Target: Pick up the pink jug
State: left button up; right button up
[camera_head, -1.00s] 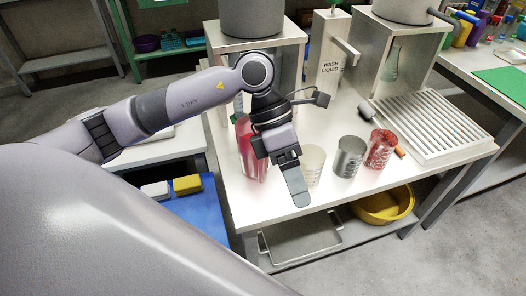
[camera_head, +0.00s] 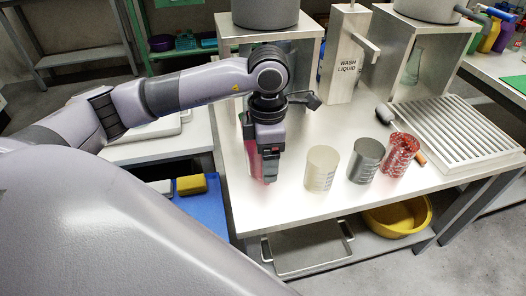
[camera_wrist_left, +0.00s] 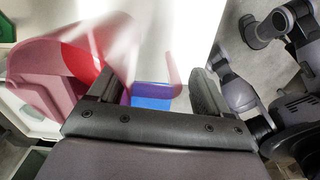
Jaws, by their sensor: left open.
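The pink jug (camera_head: 254,163) is see-through and stands at the left end of the metal table, partly hidden behind my left gripper (camera_head: 268,174). In the left wrist view, the jug (camera_wrist_left: 45,75) fills the upper left with red showing inside. A pink strip that looks like its handle (camera_wrist_left: 173,76) shows between the two spread fingers of my left gripper (camera_wrist_left: 155,88). The left finger overlaps the jug's side in that view; I cannot tell whether it touches. The gripper is open and holds nothing. My right gripper is not in view.
A pale beaker (camera_head: 321,168), a grey beaker (camera_head: 366,161) and a red-patterned beaker (camera_head: 399,155) stand right of the jug. The wash liquid dispenser (camera_head: 346,62) and a ribbed drying rack (camera_head: 450,130) are behind. The table's front middle is clear.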

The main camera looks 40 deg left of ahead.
pick_arm(q)
jog(key=shift+f, duration=0.6)
grip_shut()
